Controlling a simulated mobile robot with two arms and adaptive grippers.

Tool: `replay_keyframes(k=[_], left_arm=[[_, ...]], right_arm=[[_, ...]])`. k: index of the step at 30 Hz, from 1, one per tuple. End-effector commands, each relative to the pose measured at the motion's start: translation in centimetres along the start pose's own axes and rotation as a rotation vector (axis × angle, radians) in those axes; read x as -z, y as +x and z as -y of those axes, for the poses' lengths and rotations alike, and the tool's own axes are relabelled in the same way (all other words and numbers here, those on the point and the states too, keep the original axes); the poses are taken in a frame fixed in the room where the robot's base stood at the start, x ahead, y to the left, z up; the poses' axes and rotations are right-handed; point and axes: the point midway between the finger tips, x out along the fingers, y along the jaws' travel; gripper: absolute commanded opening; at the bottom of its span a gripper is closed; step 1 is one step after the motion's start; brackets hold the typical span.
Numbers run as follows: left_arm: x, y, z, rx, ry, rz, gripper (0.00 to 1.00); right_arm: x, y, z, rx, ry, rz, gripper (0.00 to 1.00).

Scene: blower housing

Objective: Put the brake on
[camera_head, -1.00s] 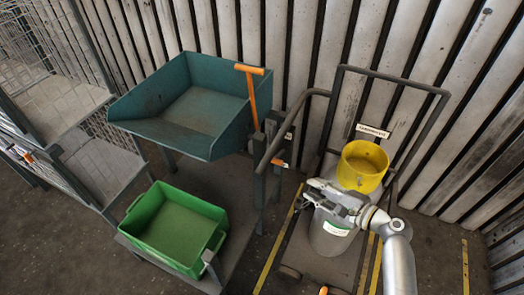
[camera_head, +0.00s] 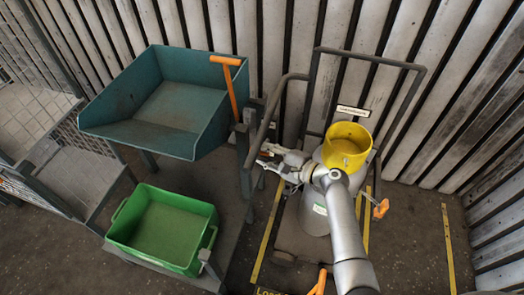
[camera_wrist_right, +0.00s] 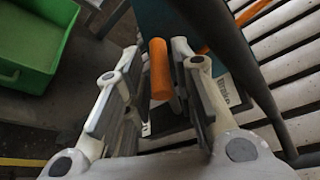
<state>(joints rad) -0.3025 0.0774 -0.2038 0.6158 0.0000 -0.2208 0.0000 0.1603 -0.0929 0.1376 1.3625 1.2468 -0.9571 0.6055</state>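An orange lever handle (camera_wrist_right: 159,68) stands between the fingertips of my right gripper (camera_wrist_right: 157,55) in the right wrist view. The fingers are spread, with a gap on each side of the handle. In the head view the right gripper (camera_head: 264,156) is beside the dark post at the teal bin's right edge, and it hides the small orange lever there. A longer orange T-shaped handle (camera_head: 232,88) rises at the bin's right side. More orange parts are on the cart's right (camera_head: 380,208) and at the bottom edge (camera_head: 320,283). My left gripper is out of view.
A teal bin (camera_head: 165,105) stands at the left, with a green crate (camera_head: 160,230) below it. A cart with a grey tube handle (camera_head: 365,55) carries a grey drum with a yellow top (camera_head: 347,147). A slatted wall closes the back.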

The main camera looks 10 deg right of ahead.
Motion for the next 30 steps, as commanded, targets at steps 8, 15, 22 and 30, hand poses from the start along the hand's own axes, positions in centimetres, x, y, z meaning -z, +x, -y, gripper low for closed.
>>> replay_keyframes(k=[8,15,22,30], left_arm=[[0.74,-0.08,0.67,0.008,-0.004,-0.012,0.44],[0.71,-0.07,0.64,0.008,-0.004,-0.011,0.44],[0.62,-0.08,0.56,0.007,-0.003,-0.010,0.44],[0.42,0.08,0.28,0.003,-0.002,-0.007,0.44]], right_arm=[[-0.05,1.34,0.00,0.000,-0.001,0.001,0.25],[-0.03,1.32,-0.02,-0.001,-0.001,0.000,0.21],[-0.02,1.29,-0.03,-0.001,-0.001,0.000,0.00],[0.03,1.29,-0.15,0.000,-0.003,0.000,0.00]])
